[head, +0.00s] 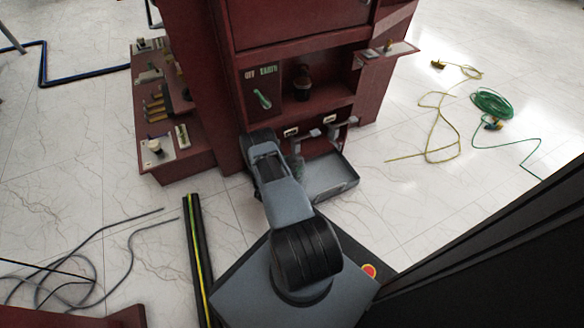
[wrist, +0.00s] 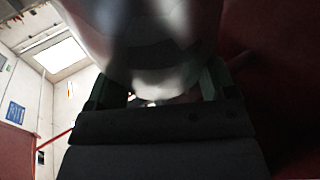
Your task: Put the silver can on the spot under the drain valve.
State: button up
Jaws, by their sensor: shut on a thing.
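The silver can (wrist: 150,70) fills the upper middle of the wrist view, very close to the camera and blurred. My gripper (wrist: 158,92) is shut on it, with a finger showing at each side of it. In the head view my arm reaches to the front of the dark red cabinet, and its own links hide the gripper; I cannot make out the can there. A shallow grey tray (head: 338,192) lies at the foot of the cabinet, right of my arm. I cannot clearly make out the drain valve or the spot under it.
The dark red cabinet (head: 222,90) stands close in front, with a green lever (head: 263,98) in a recess. A side shelf (head: 385,50) juts out at right. Cables (head: 95,255) lie on the floor at left, a green hose coil (head: 492,103) at right.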

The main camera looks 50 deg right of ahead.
jog(key=shift+w+d+f, duration=0.1)
jog(key=shift+d+f, duration=0.35)
jog(key=shift+f, duration=0.05)
jog(key=shift+f, duration=0.6)
jog(key=o, duration=1.3)
jog(key=shift+c, duration=0.2)
jog(key=shift+r, duration=0.1)
